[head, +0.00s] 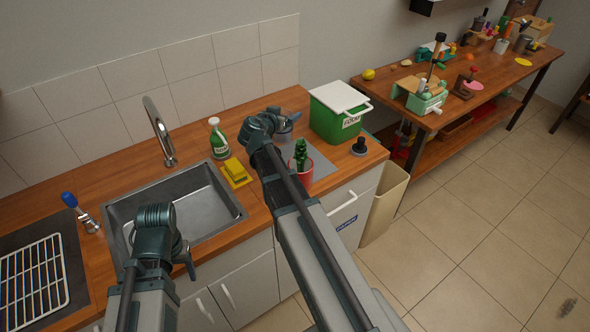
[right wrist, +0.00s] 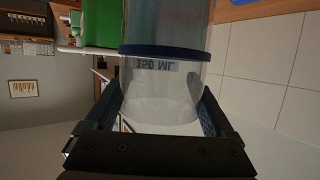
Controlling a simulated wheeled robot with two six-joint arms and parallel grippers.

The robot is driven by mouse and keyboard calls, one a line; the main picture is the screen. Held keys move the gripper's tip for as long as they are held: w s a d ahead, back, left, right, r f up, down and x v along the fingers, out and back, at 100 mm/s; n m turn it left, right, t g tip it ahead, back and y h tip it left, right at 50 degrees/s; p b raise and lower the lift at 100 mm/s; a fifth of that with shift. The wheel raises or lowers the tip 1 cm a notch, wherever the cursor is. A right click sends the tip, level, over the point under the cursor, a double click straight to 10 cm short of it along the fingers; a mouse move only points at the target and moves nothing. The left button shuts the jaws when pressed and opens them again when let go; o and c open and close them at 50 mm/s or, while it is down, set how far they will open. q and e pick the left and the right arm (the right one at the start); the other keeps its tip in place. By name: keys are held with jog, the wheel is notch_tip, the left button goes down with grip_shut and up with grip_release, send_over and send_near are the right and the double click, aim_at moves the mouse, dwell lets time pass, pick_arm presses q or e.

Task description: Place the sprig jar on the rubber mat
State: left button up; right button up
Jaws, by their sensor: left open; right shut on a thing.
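My right gripper (right wrist: 155,125) is shut on a clear jar (right wrist: 165,100) with a dark blue band and a "150 ML" label. No sprig shows in the part of the jar in view. In the head view, my right arm reaches over the counter and its wrist hides most of the gripper; a greyish object (head: 284,127) shows beside it. A grey mat-like patch (head: 324,167) lies on the counter right of the sink, partly behind my arm. A red pot (head: 305,176) with a green plant-like top stands at its front. My left gripper (head: 187,262) is open near the sink's front edge.
A green bin (head: 336,120) with a white lid stands behind the patch, a dark knobbed object (head: 359,147) right of it. A green bottle (head: 218,139) and yellow sponge (head: 236,171) stand by the sink (head: 190,214). A dish rack (head: 34,278) is at left.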

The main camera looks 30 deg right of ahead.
jog(key=shift+f, duration=0.3)
notch_tip(320, 180, down, 10)
jog(key=b, duration=1)
jog(key=shift+f+b, duration=0.2)
jog(key=shift+b, duration=0.1)
jog(key=o, duration=1.5)
jog(key=shift+r, duration=0.1)
jog(key=shift+c, duration=0.2)
jog(key=shift+r+p, duration=0.3)
jog(key=shift+p, duration=0.1)
jog(key=p+v, duration=0.3)
jog(key=v, duration=0.9)
jog(key=shift+f+p, duration=0.15)
jog(key=shift+p, duration=0.25)
